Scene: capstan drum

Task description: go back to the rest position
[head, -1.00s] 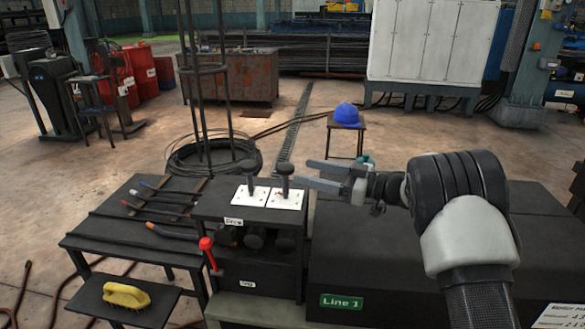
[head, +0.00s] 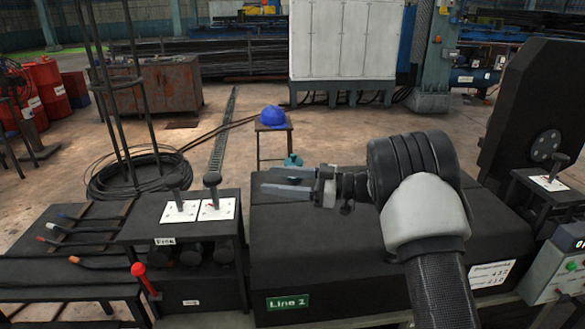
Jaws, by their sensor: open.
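My gripper (head: 270,182) is at the middle of the head view, pointing left with its two fingers apart and nothing between them. It is above the left part of the black machine housing (head: 345,275) with the green line label. To its left, two black levers stand on white plates, the left lever (head: 178,183) and the right lever (head: 212,186). My gripper is apart from both. A red-handled lever (head: 142,276) leans at the lower left front of the lever box.
A black table (head: 60,270) with several tools stands at the left. Behind are a wire coil (head: 125,180) with upright rods and a stool with a blue cap (head: 273,117). At the right are a black drum plate (head: 535,115), another lever (head: 552,170) and a button box (head: 560,262).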

